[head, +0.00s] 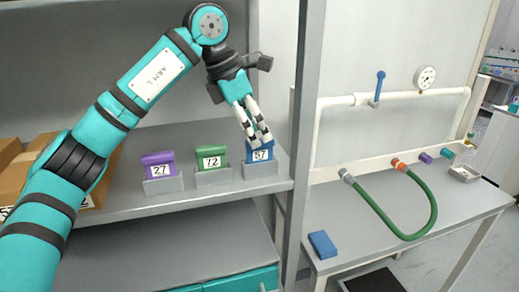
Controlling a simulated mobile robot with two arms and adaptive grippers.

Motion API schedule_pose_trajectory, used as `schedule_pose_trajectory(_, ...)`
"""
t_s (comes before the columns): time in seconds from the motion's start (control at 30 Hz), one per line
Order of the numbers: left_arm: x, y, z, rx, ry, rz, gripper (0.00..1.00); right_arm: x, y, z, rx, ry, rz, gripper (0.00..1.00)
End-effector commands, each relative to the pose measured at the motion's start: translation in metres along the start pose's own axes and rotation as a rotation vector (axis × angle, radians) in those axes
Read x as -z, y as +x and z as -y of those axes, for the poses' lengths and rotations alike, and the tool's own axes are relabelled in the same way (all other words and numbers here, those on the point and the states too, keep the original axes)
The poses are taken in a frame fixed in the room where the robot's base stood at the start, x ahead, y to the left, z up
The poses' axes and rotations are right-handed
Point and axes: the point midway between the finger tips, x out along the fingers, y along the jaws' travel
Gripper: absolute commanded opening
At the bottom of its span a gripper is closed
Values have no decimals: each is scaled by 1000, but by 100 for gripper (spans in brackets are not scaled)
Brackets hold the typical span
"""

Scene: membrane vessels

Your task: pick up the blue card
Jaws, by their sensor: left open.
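The blue card (259,154), with a white label reading 57, stands upright in a grey holder (261,169) at the right end of the shelf. My left gripper (259,139) is open, with its fingers pointing down at the card's top. The fingertips overlap the card in the head view and hide part of its upper edge. I cannot tell whether they touch it. My right gripper is not in view.
A green card (211,158) marked 72 and a purple card (158,165) marked 27 stand in holders to the left. A grey post (304,120) rises close on the right. Cardboard boxes (30,160) sit at left. A blue block (322,245) lies on the right bench.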

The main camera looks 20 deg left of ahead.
Motion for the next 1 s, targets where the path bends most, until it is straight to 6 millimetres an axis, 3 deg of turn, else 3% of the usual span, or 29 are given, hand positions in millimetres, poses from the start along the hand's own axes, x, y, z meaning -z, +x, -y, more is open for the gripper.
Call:
schedule_pose_trajectory(0.2, 0, 29, 0, 2, 0, -2, 46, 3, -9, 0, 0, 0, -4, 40)
schedule_pose_trajectory(0.5, 1, 34, 0, 0, -1, 0, 45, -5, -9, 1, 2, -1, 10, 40)
schedule_pose_trajectory(0.83, 1, 34, 0, 0, 0, 0, 2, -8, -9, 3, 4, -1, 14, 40)
schedule_pose_trajectory(1.0, 1, 34, 0, 0, 0, 0, 0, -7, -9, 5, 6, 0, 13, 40)
